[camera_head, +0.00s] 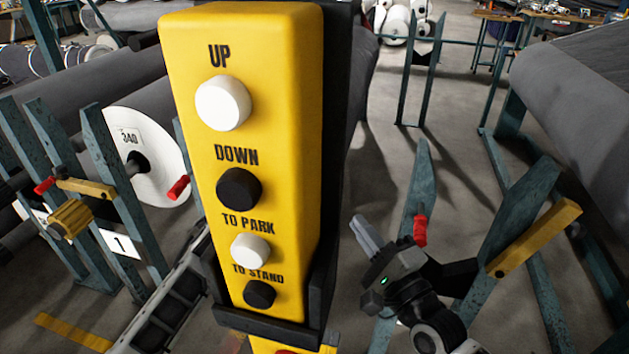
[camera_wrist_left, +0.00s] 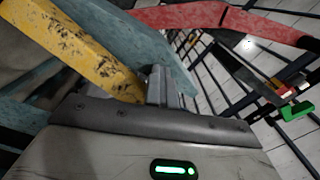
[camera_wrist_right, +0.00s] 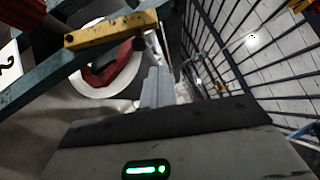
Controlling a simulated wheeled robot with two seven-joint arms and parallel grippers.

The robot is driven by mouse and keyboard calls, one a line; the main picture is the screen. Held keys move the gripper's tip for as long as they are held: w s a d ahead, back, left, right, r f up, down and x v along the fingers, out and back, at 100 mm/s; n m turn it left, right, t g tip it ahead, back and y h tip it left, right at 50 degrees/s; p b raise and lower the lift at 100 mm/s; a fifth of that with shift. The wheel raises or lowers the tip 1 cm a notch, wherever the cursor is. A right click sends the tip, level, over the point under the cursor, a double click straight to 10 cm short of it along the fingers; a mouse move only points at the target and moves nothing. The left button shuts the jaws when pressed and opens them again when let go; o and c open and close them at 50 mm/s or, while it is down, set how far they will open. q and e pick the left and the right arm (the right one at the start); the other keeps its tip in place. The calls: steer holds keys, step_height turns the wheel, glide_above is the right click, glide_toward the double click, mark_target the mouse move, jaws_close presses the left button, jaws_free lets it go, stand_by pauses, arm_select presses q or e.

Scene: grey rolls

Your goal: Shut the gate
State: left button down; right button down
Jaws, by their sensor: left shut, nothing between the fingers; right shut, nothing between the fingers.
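I cannot tell for sure which part is the gate. On the left, a short yellow bar (camera_head: 86,188) with a red handle (camera_head: 45,185) sits on other teal posts. My right gripper (camera_head: 366,236) is shut and empty, left of the right red handle and apart from it. In the right wrist view its fingers (camera_wrist_right: 157,88) point past a yellow bar (camera_wrist_right: 110,33). My left gripper (camera_wrist_left: 158,88) is shut and empty beside a worn yellow bar (camera_wrist_left: 75,50); contact is unclear.
A yellow control box (camera_head: 245,160) with UP, DOWN, TO PARK and TO STAND buttons blocks the middle of the head view. A white-ended roll (camera_head: 145,150) stands left; a large grey roll (camera_head: 585,90) lies right. Bare floor shows between the posts. A red bar (camera_wrist_left: 240,18) crosses the left wrist view.

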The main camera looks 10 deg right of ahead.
steer(key=s+a+x, duration=0.1)
steer(key=a+x, duration=0.1)
steer(key=x, duration=1)
steer(key=shift+w+a+r, duration=0.25)
steer(key=shift+a+r, duration=0.1)
steer(key=shift+a, duration=0.05)
arm_select(q)
steer(key=c, duration=1.1)
jaws_free()
steer(key=shift+f, duration=0.1)
arm_select(e)
steer(key=shift+w+a+r+g, duration=0.15)
steer(key=shift+a+r+g, duration=0.2)
steer(key=shift+a, duration=0.1)
arm_select(q)
steer(key=shift+s, duration=0.1)
